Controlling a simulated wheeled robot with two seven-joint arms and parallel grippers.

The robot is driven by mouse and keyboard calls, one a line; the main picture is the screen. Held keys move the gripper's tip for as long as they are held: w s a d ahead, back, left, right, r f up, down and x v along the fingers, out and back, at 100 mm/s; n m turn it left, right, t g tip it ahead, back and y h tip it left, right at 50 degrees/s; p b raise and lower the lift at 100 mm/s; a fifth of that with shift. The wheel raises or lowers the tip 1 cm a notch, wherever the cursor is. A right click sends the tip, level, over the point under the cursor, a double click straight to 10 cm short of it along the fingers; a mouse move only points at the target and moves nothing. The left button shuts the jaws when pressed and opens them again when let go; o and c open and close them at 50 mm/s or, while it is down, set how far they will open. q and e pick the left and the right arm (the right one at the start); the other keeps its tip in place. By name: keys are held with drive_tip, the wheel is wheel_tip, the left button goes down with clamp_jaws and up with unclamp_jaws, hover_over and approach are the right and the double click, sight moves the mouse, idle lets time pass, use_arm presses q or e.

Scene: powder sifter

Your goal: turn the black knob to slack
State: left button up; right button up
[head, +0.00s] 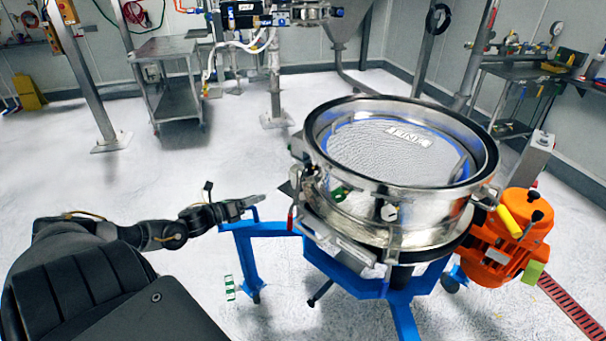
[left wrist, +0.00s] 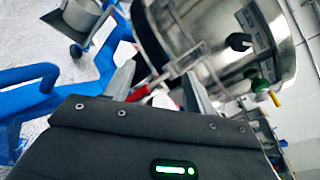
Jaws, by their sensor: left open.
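The round steel sifter (head: 345,215) stands on a blue frame, with its mesh screen visible from above. A black knob (left wrist: 239,41) sticks out from the sifter's steel side in the left wrist view. I cannot clearly pick out this knob in the head view. My left gripper (head: 256,200) is open, left of the sifter and apart from it. In the left wrist view the left gripper (left wrist: 159,73) has a red clamp handle (left wrist: 142,92) showing between its fingers, with no grip on it. The knob lies to the right of the fingers there. My right gripper is out of view.
The blue frame (head: 245,262) reaches left below my left gripper. An orange motor (head: 508,250) with black knobs of its own stands right of the sifter. A steel cart (head: 165,95) stands at the back left.

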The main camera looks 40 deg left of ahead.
sight(306, 170)
use_arm(q)
drive_tip(key=w+d+r+m+h, duration=0.1)
drive_tip(key=d+r+m+h, duration=0.55)
drive_tip(key=r+m, duration=0.35)
drive_tip(key=shift+n+y, duration=0.45)
drive_tip(key=shift+n, duration=0.15)
drive_tip(key=x, duration=0.6)
drive_tip(key=p+x, duration=0.1)
drive_tip(key=x, duration=0.2)
drive_tip(key=shift+w+d+r, duration=0.15)
drive_tip(key=shift+w+r, duration=0.05)
drive_tip(key=shift+r, duration=0.25)
drive_tip(key=shift+f+x, duration=0.2)
drive_tip(key=shift+x, duration=0.7)
drive_tip(key=shift+c, duration=0.2)
drive_tip(key=c, duration=0.9)
